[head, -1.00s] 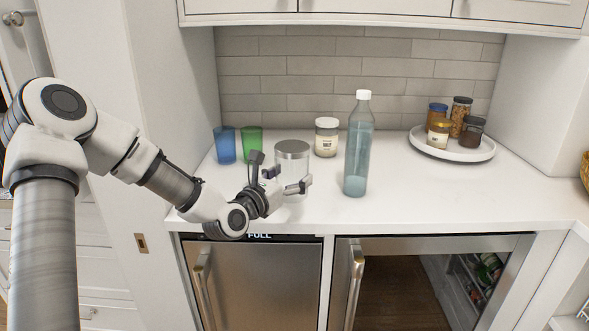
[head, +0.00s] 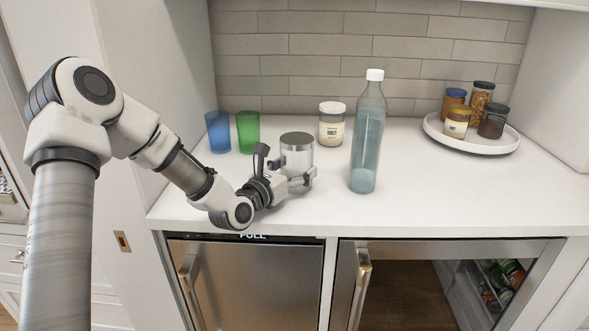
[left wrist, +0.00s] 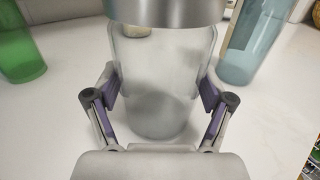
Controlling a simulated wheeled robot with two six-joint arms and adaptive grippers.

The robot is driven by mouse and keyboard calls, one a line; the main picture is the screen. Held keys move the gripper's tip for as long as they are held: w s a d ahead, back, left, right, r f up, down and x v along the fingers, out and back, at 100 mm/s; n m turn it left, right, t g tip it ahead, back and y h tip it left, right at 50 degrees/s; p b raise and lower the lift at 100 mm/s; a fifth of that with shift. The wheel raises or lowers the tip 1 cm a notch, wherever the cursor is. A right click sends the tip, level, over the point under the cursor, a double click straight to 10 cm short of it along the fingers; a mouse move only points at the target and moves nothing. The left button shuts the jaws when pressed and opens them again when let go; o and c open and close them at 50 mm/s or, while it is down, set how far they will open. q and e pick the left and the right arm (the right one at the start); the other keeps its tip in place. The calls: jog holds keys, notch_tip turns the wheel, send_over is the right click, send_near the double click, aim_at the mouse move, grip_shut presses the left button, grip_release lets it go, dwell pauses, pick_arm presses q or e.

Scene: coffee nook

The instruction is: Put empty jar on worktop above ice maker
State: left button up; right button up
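The empty jar (head: 297,158) is clear glass with a silver lid and stands upright on the white worktop (head: 220,190). My left gripper (head: 294,178) is at the jar from the front, low on its body, with one finger on each side. In the left wrist view the jar (left wrist: 160,75) fills the space between the finger pads (left wrist: 161,95), which appear to touch the glass on both sides. The ice maker (head: 250,285) is the steel-fronted unit under the left part of the worktop, its door shut. My right gripper is not in view.
A tall blue bottle (head: 367,145) stands right of the jar. A blue cup (head: 218,132), a green cup (head: 247,132) and a labelled jar (head: 332,125) stand behind. A round tray (head: 470,142) holds several jars. Right of the ice maker, an open unit (head: 400,290) shows.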

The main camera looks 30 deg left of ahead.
aim_at(287, 172)
pick_arm(q)
jog(key=shift+o, duration=1.2)
jog(key=shift+w, duration=0.1)
jog(key=shift+r, duration=0.15)
jog(key=s+p, duration=0.1)
jog(key=s, duration=0.5)
jog(key=shift+a+r, duration=0.1)
jog(key=s+p, duration=0.1)
jog(key=s, duration=0.1)
jog(key=s+p, duration=0.1)
jog(key=s, duration=0.1)
jog(key=shift+s+a+r+p, duration=0.15)
jog(key=shift+s+a+p, duration=0.05)
jog(key=shift+p, duration=0.15)
jog(key=shift+s+p, duration=0.7)
jog(key=shift+s, duration=0.15)
jog(key=shift+d+f, duration=0.15)
jog(key=shift+f, duration=0.1)
